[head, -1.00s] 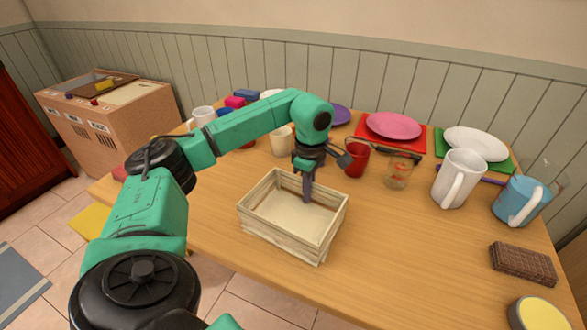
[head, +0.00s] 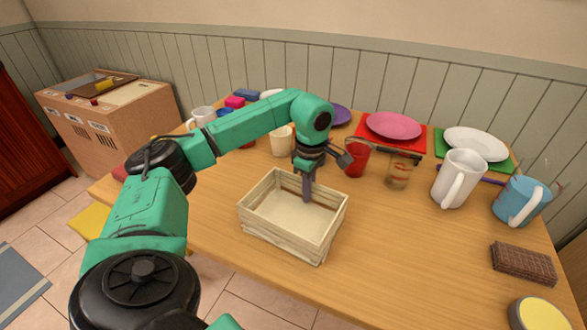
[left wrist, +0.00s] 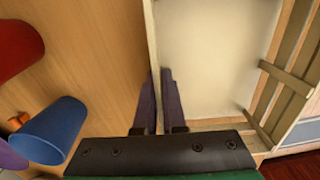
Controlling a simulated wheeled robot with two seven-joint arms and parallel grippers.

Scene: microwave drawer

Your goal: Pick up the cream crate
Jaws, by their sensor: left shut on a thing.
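The cream crate (head: 285,246) is an open slatted wooden box on the table (head: 400,262), upright and empty inside. My left gripper (head: 308,188) reaches down at the crate's far right wall, one finger inside the crate. In the left wrist view the two purple fingers (left wrist: 158,103) stand on either side of the crate's wall (left wrist: 152,40), shut on it. The crate's inside floor (left wrist: 205,55) shows to the right of the fingers. I cannot tell a gap between crate and table. My right gripper is not in view.
A red cup (head: 355,160), a glass (head: 398,172) and a cream cup (head: 281,140) stand just behind the crate. A white pitcher (head: 458,178), a blue pitcher (head: 521,200) and a brown woven box (head: 523,263) are at right.

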